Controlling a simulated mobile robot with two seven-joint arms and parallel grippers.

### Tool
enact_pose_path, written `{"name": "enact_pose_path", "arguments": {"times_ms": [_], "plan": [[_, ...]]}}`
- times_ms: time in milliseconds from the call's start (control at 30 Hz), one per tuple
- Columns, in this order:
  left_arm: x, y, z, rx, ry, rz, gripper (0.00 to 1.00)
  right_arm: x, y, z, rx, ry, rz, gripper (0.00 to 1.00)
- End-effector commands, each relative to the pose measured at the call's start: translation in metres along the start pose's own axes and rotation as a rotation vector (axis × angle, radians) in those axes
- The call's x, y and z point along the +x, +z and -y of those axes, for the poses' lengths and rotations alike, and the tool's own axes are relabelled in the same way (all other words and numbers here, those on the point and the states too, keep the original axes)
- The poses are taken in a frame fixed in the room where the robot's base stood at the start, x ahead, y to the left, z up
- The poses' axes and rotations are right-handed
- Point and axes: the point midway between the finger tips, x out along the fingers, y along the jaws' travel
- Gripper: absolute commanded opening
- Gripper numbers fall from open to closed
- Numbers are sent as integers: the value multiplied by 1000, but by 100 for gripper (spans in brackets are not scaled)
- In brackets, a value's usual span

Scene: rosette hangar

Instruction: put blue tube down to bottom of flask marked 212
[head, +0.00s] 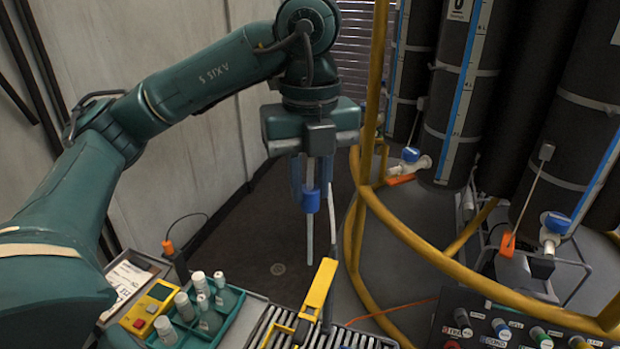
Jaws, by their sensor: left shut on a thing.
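My left gripper (312,185) hangs fingers down near the middle of the head view, above the dark floor. The stem's lower end is free in the air. Several white-capped flasks (210,318) stand in a green tray at the lower left, below and left of the gripper. Their labels are too small to read, so I cannot tell which is marked 212. My right gripper is not in view.
A yellow instrument (151,307) and a paper card (124,282) lie left of the flasks. A yellow bracket (318,284) rises over a slatted rack (275,326). Yellow rails (400,229) and dark cylinders (457,90) stand right. A knob panel (500,322) is at lower right.

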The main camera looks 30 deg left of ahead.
Motion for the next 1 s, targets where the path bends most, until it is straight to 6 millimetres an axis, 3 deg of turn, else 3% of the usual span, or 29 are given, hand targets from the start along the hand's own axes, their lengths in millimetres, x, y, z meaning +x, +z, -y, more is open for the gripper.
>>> {"name": "enact_pose_path", "arguments": {"times_ms": [1000], "plan": [[-51,0,0,0,-1,1,5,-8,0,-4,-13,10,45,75]]}}
